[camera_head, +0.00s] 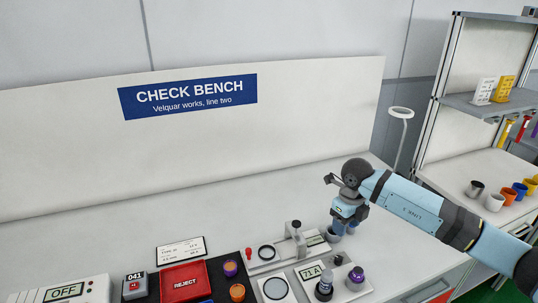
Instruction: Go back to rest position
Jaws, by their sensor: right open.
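My right arm comes in from the right side of the head view, light blue with dark joints. My right gripper (343,226) is open and points down at the back right of the check bench, just above a small grey cup-like item (333,236). The fingertips are small in the picture, and I cannot tell whether they touch that item. My left gripper does not show.
The white check bench (130,236) holds a red REJECT tray (184,277), a device reading OFF (64,292), a clamp fixture (296,238) and a unit marked 71A (312,272). Colored cups (509,195) stand on the right bench below a shelf (489,103).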

